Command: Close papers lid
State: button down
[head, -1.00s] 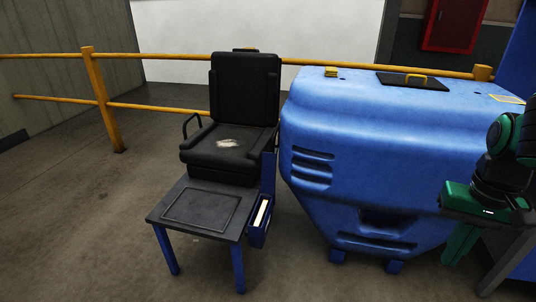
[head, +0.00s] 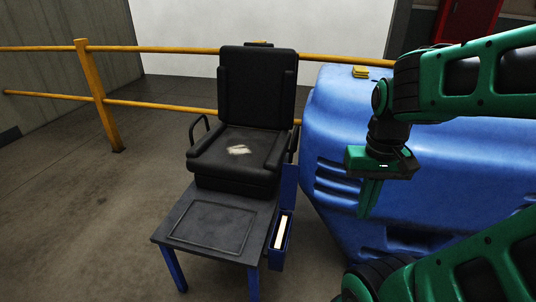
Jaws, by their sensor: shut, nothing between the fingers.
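The blue papers box (head: 278,258) hangs on the right side of the small dark table, with white papers (head: 281,232) showing in its open top. Its blue lid (head: 289,186) stands upright at the far end of the box, beside the chair seat. My gripper (head: 366,213) is to the right of the box and lid, in front of the blue machine. Its green fingers point down, shut and empty, and appear apart from the lid.
The small table (head: 216,238) with blue legs stands in front of a black padded chair (head: 257,90). A large blue machine housing (head: 330,120) fills the right side. A yellow railing (head: 165,105) runs behind. The floor at left is clear.

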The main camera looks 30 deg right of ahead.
aim_at(290, 173)
jog(key=z, duration=0.2)
jog(key=i, duration=0.9)
jog(key=z, duration=0.4)
